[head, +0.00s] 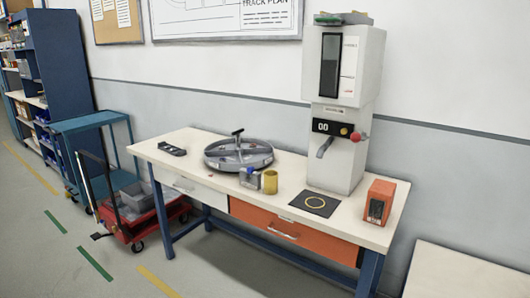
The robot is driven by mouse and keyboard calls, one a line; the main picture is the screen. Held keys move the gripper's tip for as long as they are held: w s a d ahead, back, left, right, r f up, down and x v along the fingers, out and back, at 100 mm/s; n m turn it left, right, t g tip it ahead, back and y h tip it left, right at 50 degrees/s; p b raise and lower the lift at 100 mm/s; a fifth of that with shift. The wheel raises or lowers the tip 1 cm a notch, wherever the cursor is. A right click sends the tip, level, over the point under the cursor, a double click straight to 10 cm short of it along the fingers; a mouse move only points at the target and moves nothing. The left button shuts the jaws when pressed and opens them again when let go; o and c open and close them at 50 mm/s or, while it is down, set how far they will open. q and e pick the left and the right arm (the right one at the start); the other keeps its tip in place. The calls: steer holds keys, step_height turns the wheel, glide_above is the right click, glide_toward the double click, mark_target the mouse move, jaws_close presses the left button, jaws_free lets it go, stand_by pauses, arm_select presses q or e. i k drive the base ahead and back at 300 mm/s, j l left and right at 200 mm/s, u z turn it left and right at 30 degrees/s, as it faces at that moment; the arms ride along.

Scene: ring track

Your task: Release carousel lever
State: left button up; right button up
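The carousel (222,161) is a round grey metal dish with spokes dividing it into compartments. It sits on the left half of the white-topped workbench (330,212). A black T-shaped lever (238,133) stands up at the carousel's far rim. Small details inside the compartments are too small to tell. Neither of my grippers shows in the head view, and nothing is seen touching the lever or the carousel.
A tall white machine (338,120) with a red knob stands behind a black mat (315,203). An orange box (379,200), a brass cup (271,182), a small clamp-like block (249,178) and a dark device (172,149) lie on the bench. A red cart (140,225) stands left.

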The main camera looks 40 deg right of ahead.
mark_target(250, 170)
steer(key=z, duration=1.25)
